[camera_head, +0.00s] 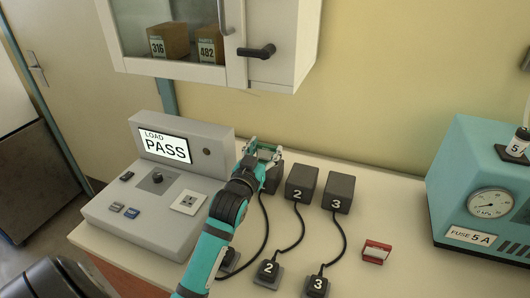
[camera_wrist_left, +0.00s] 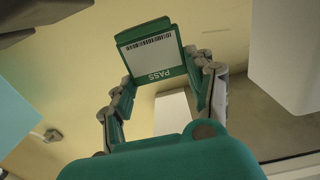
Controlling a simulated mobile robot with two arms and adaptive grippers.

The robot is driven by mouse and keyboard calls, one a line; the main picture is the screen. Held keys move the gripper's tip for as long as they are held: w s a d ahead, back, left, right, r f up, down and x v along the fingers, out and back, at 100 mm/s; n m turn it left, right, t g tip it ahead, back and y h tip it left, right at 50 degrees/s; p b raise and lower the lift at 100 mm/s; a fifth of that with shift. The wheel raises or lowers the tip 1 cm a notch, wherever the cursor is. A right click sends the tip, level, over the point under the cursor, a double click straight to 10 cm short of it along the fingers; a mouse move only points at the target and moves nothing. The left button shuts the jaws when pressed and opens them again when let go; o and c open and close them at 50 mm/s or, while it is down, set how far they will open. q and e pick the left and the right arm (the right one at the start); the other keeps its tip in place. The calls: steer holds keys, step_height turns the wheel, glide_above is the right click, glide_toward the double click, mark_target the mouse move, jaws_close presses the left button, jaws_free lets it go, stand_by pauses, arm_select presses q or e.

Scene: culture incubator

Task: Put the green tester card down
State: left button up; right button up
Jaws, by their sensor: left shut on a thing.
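The green tester card (camera_wrist_left: 152,50) has a white label with a barcode and the word PASS. My left gripper (camera_wrist_left: 163,82) is shut on it, and the card stands out beyond the fingertips in the left wrist view. In the head view my left gripper (camera_head: 262,152) is over the back of the bench, at the leftmost of three dark blocks, partly covering that block. The card is too small and covered to make out clearly there. My right gripper is not in view.
A grey load tester (camera_head: 155,215) with a screen reading LOAD PASS stands left. Dark blocks numbered 2 (camera_head: 301,183) and 3 (camera_head: 339,192) have cords to plugs in front. A red-and-white item (camera_head: 376,252) lies right, near a teal gauge box (camera_head: 470,175). A wall cabinet (camera_head: 285,45) hangs above.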

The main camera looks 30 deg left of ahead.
mark_target(263, 159)
arm_select(q)
steer(key=w, duration=0.1)
steer(key=a, duration=0.1)
steer(key=w, duration=0.1)
steer(key=shift+w+a+f, duration=0.2)
steer(key=shift+w+a, duration=0.05)
steer(key=shift+w, duration=0.05)
step_height(263, 159, down, 3)
steer(key=shift+f+p, duration=0.2)
steer(key=shift+p, duration=0.1)
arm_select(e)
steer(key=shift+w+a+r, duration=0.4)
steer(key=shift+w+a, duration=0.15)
arm_select(q)
steer(key=shift+f, duration=0.2)
steer(key=o, duration=1)
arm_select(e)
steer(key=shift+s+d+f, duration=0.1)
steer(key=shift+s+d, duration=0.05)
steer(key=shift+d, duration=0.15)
